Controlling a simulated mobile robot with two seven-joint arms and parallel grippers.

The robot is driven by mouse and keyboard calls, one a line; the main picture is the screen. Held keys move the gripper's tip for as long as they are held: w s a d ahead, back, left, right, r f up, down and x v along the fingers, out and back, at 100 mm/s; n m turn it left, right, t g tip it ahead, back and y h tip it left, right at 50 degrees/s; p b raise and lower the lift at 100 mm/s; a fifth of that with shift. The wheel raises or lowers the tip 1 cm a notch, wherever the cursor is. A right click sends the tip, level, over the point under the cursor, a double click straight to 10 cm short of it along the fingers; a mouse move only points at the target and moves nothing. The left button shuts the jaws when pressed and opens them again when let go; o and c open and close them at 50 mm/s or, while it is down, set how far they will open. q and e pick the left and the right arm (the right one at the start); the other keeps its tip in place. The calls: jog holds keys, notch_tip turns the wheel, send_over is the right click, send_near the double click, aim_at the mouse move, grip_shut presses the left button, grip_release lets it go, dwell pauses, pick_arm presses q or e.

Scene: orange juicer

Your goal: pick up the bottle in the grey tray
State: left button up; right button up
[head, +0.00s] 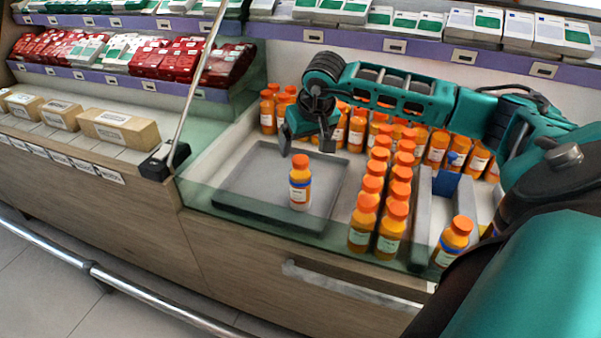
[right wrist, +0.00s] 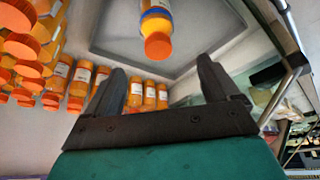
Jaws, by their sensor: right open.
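An orange bottle (head: 300,184) with an orange cap and a blue and white label stands upright in the grey tray (head: 240,192). It is the only bottle in the tray. My right gripper (head: 308,152) is above the bottle, close to its cap, with its fingers pointing down. In the right wrist view the right gripper (right wrist: 165,75) is open and empty, and the bottle (right wrist: 157,35) shows beyond the fingertips, apart from them. The grey tray (right wrist: 105,42) shows around it. My left gripper is not in view.
Several similar orange bottles (head: 397,212) stand in rows right of the tray, and more (head: 357,130) stand behind it. A grey divider (head: 420,215) is at the right. Shelves with boxes (head: 120,127) are at the left. A slanted metal pole (head: 205,70) rises left of the tray.

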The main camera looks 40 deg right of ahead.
aim_at(301, 159)
jog(key=x, duration=0.5)
jog(key=shift+f+b, duration=0.15)
jog(key=shift+b, duration=0.2)
jog(key=b+x, duration=0.1)
jog(key=x, duration=0.4)
jog(key=shift+s+d+f, duration=0.1)
jog(key=shift+s+f, duration=0.05)
jog(key=shift+f, duration=0.05)
jog(key=shift+c, duration=0.4)
jog(key=shift+r, duration=0.1)
grip_shut()
